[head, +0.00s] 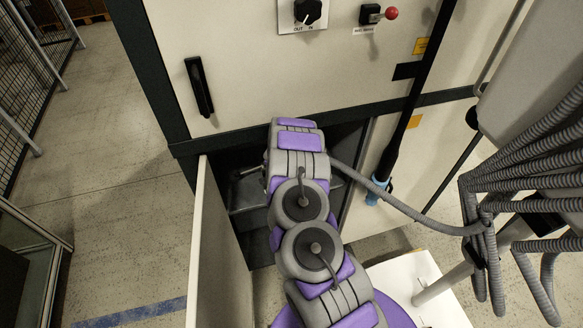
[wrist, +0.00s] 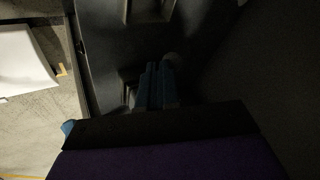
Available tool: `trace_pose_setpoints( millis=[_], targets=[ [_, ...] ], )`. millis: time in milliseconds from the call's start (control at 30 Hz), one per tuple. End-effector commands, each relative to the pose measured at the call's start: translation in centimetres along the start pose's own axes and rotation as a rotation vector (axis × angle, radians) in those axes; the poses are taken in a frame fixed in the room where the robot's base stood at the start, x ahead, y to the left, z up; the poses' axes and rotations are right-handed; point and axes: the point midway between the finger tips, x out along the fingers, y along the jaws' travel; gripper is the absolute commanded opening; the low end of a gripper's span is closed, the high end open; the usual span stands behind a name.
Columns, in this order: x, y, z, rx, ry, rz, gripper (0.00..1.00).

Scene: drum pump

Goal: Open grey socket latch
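In the head view my arm reaches into a dark open compartment (head: 250,195) low in the white cabinet, and my gripper is hidden inside it. In the wrist view, the purple and black wrist end fills the bottom. Past it, dim bluish bars (wrist: 160,88) stand close together, perhaps my gripper's fingers; it is too dark to tell whether they are apart or hold anything. A greyish recessed part (wrist: 150,10) shows at the top and a small lighter grey part (wrist: 129,92) left of the bars. I cannot make out for sure which is the grey socket latch.
An open white door panel (head: 215,245) stands left of my arm. Above are a black handle (head: 199,86), a rotary switch (head: 308,12) and a red-knobbed lever (head: 390,13). Grey corrugated hoses (head: 530,165) hang at the right. The floor at the left (head: 110,190) is clear.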

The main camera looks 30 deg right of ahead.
Motion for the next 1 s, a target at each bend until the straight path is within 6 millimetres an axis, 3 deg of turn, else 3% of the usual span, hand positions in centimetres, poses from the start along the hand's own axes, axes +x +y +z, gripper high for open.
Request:
trace_pose_setpoints(
  millis=[333,1000],
  targets=[
    [0.3,-1.6,0.6,-0.001,-0.002,0.001,0.0],
    [0.5,-1.9,0.8,0.0,-0.002,0.0,0.0]
  ],
)
